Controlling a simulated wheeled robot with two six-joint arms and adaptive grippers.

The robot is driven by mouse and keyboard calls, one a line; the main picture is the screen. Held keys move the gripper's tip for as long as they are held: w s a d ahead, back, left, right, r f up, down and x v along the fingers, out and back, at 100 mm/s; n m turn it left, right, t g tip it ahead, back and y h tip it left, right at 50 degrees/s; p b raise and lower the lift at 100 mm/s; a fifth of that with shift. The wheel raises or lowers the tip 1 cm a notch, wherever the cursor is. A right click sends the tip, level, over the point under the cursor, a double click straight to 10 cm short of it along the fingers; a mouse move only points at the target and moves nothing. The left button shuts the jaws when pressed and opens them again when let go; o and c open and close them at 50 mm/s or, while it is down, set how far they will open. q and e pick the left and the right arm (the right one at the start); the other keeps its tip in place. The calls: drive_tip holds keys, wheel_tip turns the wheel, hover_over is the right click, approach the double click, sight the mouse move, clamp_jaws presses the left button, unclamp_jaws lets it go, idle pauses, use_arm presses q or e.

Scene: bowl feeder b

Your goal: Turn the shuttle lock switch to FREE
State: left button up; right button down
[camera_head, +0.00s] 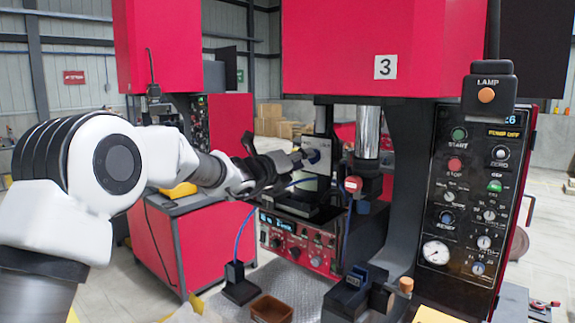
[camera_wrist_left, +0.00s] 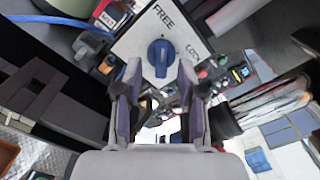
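The shuttle lock switch is a round blue knob (camera_wrist_left: 161,57) on a white plate (camera_wrist_left: 135,42), with FREE printed at its upper left and LOCK at its right. Its raised grip bar stands roughly upright in the left wrist view; I cannot tell which label it points to. The knob (camera_head: 313,155) also shows in the head view, on a plate beside the press column. My left gripper (camera_wrist_left: 160,82) is open, its fingers apart and pointing at the knob with nothing seen between them. In the head view my left gripper (camera_head: 297,160) is close to the knob. My right gripper is not in view.
A control box (camera_head: 298,246) with several knobs sits below the plate, and a blue cable (camera_head: 242,230) runs near it. A steel column (camera_head: 368,132) and red-topped fitting (camera_head: 353,184) stand close on the right. A tall button panel (camera_head: 470,190) is farther right.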

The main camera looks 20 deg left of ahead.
use_arm(q)
drive_tip(key=v, duration=1)
